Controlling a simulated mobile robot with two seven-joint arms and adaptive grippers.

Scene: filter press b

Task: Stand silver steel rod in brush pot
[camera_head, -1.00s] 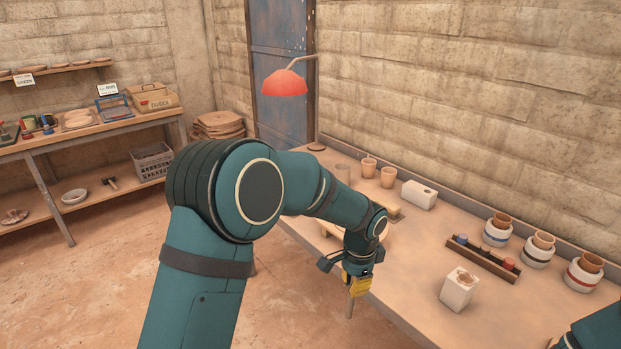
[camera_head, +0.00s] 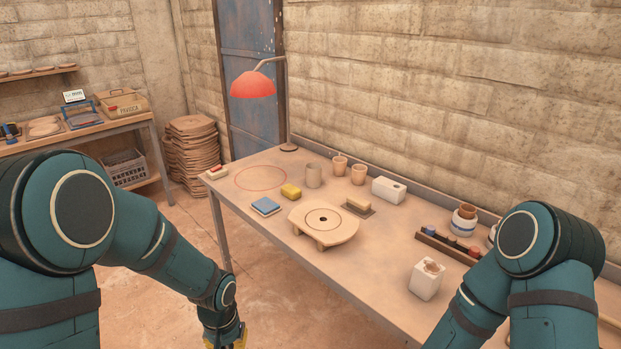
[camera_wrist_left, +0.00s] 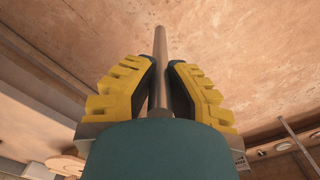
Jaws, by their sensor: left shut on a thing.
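My left gripper (camera_head: 227,344) is at the bottom edge of the head view, in front of the table and mostly cut off. In the left wrist view its yellow fingers (camera_wrist_left: 160,82) are shut on the silver steel rod (camera_wrist_left: 160,52). The rod runs out past the fingertips; the head view does not show it. A tall grey-brown pot (camera_head: 314,176), which looks like the brush pot, stands upright on the table behind the round wooden stand. I cannot see inside it. My right gripper is out of view; only its arm shows.
The table (camera_head: 236,210) holds a yellow sponge (camera_head: 291,191), a blue block (camera_head: 265,206), a round wooden stand (camera_head: 324,224), two terracotta cups (camera_head: 340,165) and white blocks (camera_head: 388,189). A red lamp (camera_head: 252,84) hangs above. The area inside the red circle (camera_head: 260,178) is clear.

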